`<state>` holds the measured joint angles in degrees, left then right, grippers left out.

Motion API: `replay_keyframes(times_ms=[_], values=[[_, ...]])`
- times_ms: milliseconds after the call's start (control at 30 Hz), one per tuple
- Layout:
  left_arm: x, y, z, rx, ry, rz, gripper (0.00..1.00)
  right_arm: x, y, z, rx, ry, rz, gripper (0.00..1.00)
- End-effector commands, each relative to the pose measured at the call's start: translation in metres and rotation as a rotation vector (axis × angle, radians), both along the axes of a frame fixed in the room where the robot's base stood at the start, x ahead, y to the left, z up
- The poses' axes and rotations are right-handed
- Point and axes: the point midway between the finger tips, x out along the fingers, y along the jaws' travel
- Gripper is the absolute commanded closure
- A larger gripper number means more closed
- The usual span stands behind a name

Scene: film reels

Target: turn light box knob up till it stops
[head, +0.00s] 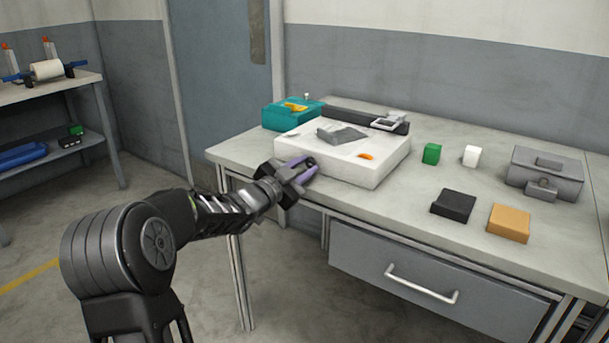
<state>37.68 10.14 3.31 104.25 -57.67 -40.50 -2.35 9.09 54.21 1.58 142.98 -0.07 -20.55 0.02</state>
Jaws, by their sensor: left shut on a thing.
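The light box (372,175) is a white, low box on the left part of the table, with a grey flat piece and an orange piece on its top. My left gripper (306,170) is at the front left side of the light box, its purple-tinted fingers closed there. The knob is hidden by the fingers, so what they hold does not show clearly. My right gripper is not in view.
A teal box (290,114) and a long black bar (350,119) stand behind the light box. To the right are a green block (431,154), a white block (472,156), a black block (453,205), an orange-tan block (509,223) and a grey case (545,172). A drawer (420,290) is below.

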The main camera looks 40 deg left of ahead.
Motion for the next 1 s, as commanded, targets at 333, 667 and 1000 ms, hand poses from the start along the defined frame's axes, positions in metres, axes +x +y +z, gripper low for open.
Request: replay_keyframes(times_ms=[333, 667, 1000], values=[[-0.0002, 0.0003, -0.001, 0.045, 0.004, 0.001, 1.0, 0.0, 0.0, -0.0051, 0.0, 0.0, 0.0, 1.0], [-0.0002, 0.0002, -0.0009, 0.044, 0.003, 0.0, 0.66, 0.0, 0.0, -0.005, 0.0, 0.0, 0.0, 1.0], [0.0001, -0.0006, -0.002, 0.042, 0.005, -0.001, 0.53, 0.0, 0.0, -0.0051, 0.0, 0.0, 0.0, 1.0]])
